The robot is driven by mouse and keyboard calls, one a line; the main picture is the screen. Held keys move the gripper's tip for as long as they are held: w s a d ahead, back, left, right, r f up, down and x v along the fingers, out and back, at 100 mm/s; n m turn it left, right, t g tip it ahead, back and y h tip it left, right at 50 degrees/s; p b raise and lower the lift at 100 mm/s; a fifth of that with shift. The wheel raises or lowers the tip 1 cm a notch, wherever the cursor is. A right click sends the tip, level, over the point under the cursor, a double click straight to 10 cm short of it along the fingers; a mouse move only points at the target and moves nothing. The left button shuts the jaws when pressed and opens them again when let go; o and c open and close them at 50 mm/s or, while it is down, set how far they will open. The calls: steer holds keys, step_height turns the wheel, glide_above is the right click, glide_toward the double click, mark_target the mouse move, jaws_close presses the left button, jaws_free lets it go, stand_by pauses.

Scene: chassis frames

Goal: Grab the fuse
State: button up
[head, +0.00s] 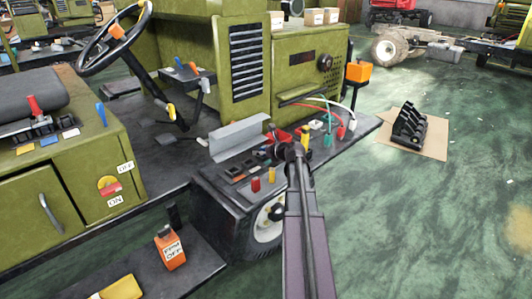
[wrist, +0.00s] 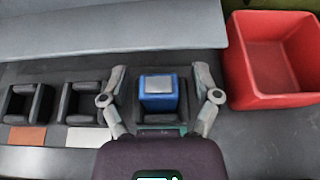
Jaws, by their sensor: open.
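The fuse (wrist: 159,95) is a blue block with a grey top, seated in a black socket in the wrist view. A green label shows partly below it. My gripper (wrist: 160,76) is open, with one finger on each side of the fuse and its socket. I see gaps between the fingers and the blue block. In the head view my arm reaches over the black fuse panel, and I cannot make out the fuse there.
Empty sockets (wrist: 80,103) with orange and white labels lie to the left. A red bin (wrist: 236,75) stands close on the right. A grey metal plate (wrist: 110,35) runs behind the sockets. In the head view, red and yellow knobs (head: 256,185) stand at the panel's front.

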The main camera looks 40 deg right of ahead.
mark_target(263, 147)
steer(key=c, duration=1)
steer(key=shift+c, duration=0.2)
steer(key=shift+r, duration=0.15)
step_height(263, 147, up, 2)
steer(key=p, duration=0.2)
steer(key=shift+r+p, duration=0.25)
steer(key=shift+p, duration=0.1)
steer(key=shift+s+r+p, duration=0.5)
steer(key=shift+r+p, duration=0.05)
steer(key=shift+p, duration=0.05)
steer(key=s, duration=1)
steer(key=s+r+p, duration=0.1)
steer(key=s, duration=0.4)
